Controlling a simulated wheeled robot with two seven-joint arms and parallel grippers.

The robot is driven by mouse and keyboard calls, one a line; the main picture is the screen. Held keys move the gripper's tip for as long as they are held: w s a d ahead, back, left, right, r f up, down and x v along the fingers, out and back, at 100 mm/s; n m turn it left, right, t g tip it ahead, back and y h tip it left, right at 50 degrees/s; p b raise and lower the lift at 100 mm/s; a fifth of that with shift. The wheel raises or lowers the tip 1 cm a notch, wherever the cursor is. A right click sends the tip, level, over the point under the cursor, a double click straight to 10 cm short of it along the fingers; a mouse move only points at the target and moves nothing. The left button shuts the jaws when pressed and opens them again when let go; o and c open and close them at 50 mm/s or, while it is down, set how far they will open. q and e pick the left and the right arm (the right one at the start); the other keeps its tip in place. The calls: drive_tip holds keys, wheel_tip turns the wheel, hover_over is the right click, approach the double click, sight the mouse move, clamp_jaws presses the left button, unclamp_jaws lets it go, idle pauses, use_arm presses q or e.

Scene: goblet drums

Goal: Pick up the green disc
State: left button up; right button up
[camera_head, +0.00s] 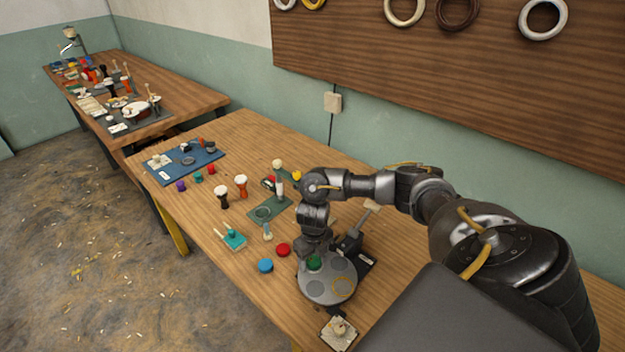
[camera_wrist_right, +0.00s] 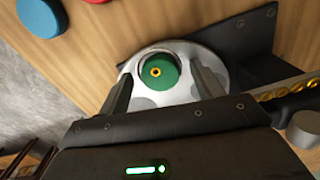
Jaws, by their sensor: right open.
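The green disc (camera_wrist_right: 157,72) sits in a round recess of the grey round plate (camera_wrist_right: 190,50) in the right wrist view. It has a small orange ring mark at its centre. In the head view the green disc (camera_head: 314,263) shows at the plate's back edge, just below my right gripper (camera_head: 317,256). In the wrist view my right gripper (camera_wrist_right: 162,88) is open, with one finger on each side of the disc. I cannot tell whether the fingers touch it. My left gripper is not in view.
A blue disc (camera_head: 265,265) and a red disc (camera_head: 283,250) lie left of the plate. Small goblet drums (camera_head: 241,185), a green mat (camera_head: 270,208) and a blue mat (camera_head: 185,165) are farther back. A dark bracket (camera_wrist_right: 255,50) stands beside the plate. The table's left front is clear.

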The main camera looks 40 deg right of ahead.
sight(313, 259)
drive_tip(key=c, duration=1.1)
drive_tip(key=shift+o, duration=0.2)
drive_tip(key=shift+r, duration=0.45)
wheel_tip(313, 259, up, 3)
drive_tip(key=shift+w+f+p, duration=0.1)
drive_tip(key=shift+p, duration=0.2)
drive_tip(key=s+a+r+p, duration=0.1)
drive_tip(key=s+a+r, duration=0.3)
drive_tip(key=a+r, duration=0.5)
drive_tip(key=a, duration=0.4)
drive_tip(key=shift+a+r, duration=0.25)
